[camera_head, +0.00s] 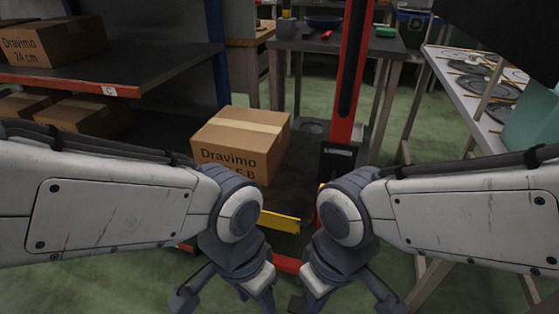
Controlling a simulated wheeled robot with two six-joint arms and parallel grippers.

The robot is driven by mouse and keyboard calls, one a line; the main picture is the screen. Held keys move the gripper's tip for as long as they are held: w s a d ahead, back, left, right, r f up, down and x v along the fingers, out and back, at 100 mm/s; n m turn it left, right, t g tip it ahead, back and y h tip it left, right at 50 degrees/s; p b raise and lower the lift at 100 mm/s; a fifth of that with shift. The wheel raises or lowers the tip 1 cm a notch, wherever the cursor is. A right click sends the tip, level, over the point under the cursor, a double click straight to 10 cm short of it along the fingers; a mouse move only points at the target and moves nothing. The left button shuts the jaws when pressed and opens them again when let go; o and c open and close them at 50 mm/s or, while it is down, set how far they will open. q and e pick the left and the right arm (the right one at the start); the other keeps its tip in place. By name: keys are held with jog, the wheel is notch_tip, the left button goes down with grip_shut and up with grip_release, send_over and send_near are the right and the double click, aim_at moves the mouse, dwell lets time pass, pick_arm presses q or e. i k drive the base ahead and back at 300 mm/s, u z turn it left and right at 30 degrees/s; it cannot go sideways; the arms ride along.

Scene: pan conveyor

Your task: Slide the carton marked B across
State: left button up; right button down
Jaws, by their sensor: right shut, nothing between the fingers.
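The carton marked B (243,137) is a brown box with pale tape along its top. Its front reads "Dravimo" and a partly covered line ending in "B". It stands upright, apparently on a dark platform (302,178) beside a red post, with my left wrist covering its lower front corner. My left gripper (225,298) is low in the picture, nearer to me than the carton; its fingertips are not clear. My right gripper (340,298) is low, right of the left one, shut and empty. Neither gripper visibly touches the carton.
A dark shelf (150,72) on the left bears a "Dravimo 24 cm" carton (52,42), with more cartons below. The red post (349,90) rises right of carton B, and a yellow bar (281,221) lies in front. A bench with pans (487,87) stands right.

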aim_at(253, 143)
jog(key=u, duration=2.1)
jog(key=i, duration=1.05)
jog(key=z, duration=3)
